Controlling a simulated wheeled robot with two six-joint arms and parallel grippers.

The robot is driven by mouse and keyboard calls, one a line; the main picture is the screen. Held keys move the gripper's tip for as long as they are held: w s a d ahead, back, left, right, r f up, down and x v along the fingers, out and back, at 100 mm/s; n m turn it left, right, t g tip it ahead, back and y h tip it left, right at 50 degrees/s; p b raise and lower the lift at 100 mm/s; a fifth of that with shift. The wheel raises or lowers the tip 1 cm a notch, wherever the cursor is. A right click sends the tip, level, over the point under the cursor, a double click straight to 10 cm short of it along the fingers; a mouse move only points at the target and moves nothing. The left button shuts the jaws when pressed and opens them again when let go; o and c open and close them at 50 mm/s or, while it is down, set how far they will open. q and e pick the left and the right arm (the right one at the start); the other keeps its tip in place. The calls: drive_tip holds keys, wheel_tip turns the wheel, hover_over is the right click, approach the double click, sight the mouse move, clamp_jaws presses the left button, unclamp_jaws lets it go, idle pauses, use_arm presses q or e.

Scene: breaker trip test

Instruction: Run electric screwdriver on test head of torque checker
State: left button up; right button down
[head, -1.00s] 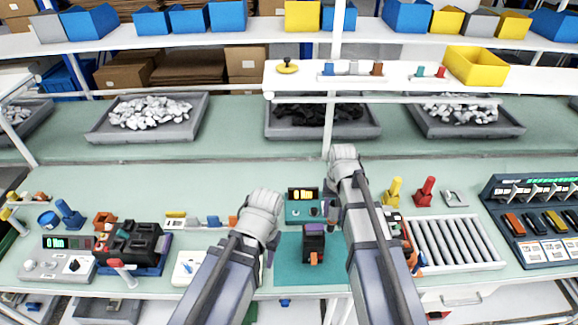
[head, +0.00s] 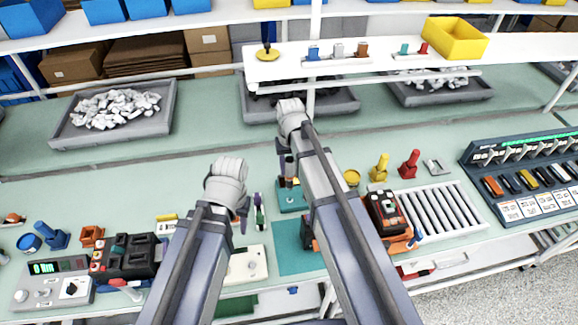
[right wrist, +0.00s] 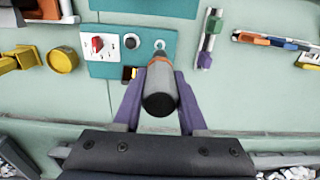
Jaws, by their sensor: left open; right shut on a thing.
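The electric screwdriver (right wrist: 160,92), grey and dark with an orange band, is held in my right gripper (right wrist: 160,125). In the head view the screwdriver (head: 288,166) hangs over the teal torque checker (head: 292,200), which my right arm partly hides. In the right wrist view the checker (right wrist: 115,65) shows a red knob, a black knob and a silver ring, the test head (right wrist: 160,44). The screwdriver's front end overlaps the ring in the picture; whether they touch, I cannot tell. My left gripper (head: 243,222) is open and empty, left of the checker.
A teal mat (head: 292,262) lies in front of the checker, with a dark block partly behind my right arm. A white box (head: 247,264) stands left of it. A roller tray (head: 440,218) and a yellow fixture (head: 379,168) stand to the right. A white shelf (head: 345,68) hangs above.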

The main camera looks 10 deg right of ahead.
sight(290, 182)
drive_tip(key=shift+f+b, duration=3.25)
drive_tip(key=shift+f+b, duration=0.65)
drive_tip(key=shift+r, duration=0.15)
idle(0.5)
drive_tip(key=shift+r+p, duration=2.9)
drive_tip(key=shift+p, duration=0.15)
